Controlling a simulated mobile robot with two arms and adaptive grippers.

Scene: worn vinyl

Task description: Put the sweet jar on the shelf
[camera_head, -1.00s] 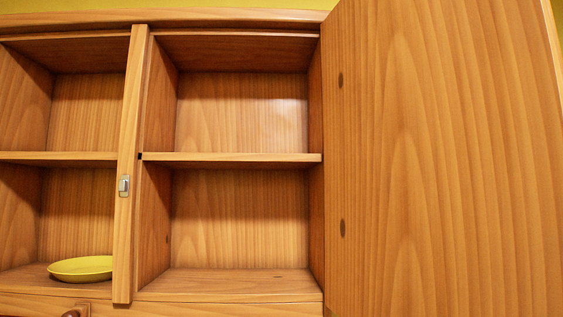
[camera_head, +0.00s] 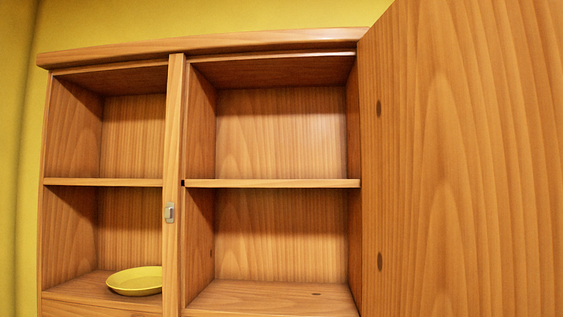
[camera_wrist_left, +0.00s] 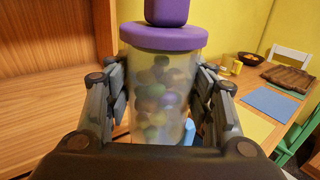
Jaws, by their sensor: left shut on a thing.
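The sweet jar (camera_wrist_left: 157,112) fills the middle of the left wrist view. It is clear, holds several coloured sweets, and has a purple lid (camera_wrist_left: 163,38) with a knob. My left gripper (camera_wrist_left: 162,100) is shut on the jar, a finger on each side, and the jar looks upright. The wooden shelf (camera_head: 272,184) runs across the middle of the cabinet's right compartment in the head view. The surfaces above and below it look empty. The jar and both grippers are outside the head view. My right gripper is in neither view.
The cabinet door (camera_head: 455,170) stands open at the right. A yellow plate (camera_head: 135,281) lies on the lower left level. A divider (camera_head: 173,190) with a latch parts the compartments. In the wrist view, a table (camera_wrist_left: 255,125) with a blue mat (camera_wrist_left: 271,103) and a white chair (camera_wrist_left: 290,58) are at the right.

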